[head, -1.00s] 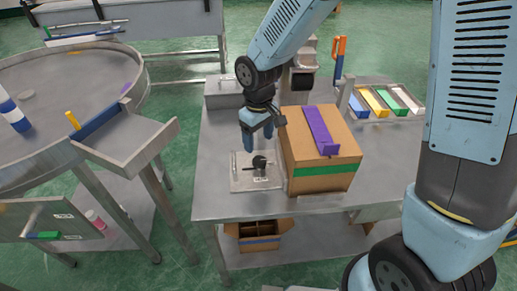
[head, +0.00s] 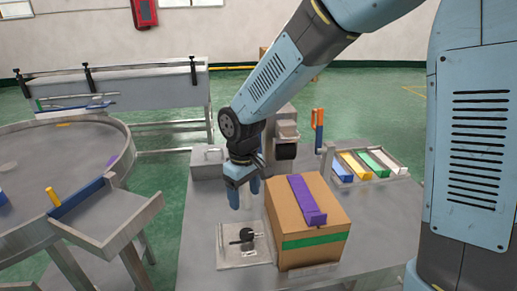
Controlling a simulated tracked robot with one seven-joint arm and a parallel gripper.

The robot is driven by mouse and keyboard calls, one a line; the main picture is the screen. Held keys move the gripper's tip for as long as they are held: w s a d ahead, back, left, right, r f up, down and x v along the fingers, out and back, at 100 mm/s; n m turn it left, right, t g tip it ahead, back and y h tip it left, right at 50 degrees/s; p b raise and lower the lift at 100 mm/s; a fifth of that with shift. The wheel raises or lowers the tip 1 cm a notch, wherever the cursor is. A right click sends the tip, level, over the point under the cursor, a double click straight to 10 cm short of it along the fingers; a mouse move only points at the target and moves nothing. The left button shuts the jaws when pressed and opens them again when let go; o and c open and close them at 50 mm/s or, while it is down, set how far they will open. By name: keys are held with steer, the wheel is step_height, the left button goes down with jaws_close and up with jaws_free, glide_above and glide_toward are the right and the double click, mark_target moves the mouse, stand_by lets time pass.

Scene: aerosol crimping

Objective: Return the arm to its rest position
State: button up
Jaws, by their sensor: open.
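My gripper (head: 245,194) hangs at the end of my blue-grey arm, fingers pointing down. It is open, with nothing seen between its fingers. It is above the metal table (head: 200,213), left of the cardboard box and above and behind the plate with the black knob (head: 247,236). The arm reaches in from the upper right, bent at the wrist.
A cardboard box (head: 283,228) with a purple piece (head: 305,200) on top stands right beside my gripper. Behind it are a press-like device (head: 286,133), an orange-handled tool (head: 318,125) and a tray of coloured blocks (head: 400,172). A round table (head: 105,153) stands left.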

steer(key=d+r+m+t, duration=0.3)
steer(key=d+r+m, duration=0.2)
steer(key=d+r, duration=0.95)
steer(key=s+d+r+m+t, duration=0.1)
steer(key=s+d+r+m, duration=0.1)
steer(key=s+d, duration=0.3)
steer(key=s+d+r+m+t, duration=0.1)
steer(key=s+d+r+m, duration=0.1)
steer(key=s+d, duration=0.4)
steer(key=d+m, duration=0.1)
steer(key=d, duration=0.4)
steer(key=shift+s+d+r+m+t, duration=0.3)
steer(key=shift+r, duration=0.1)
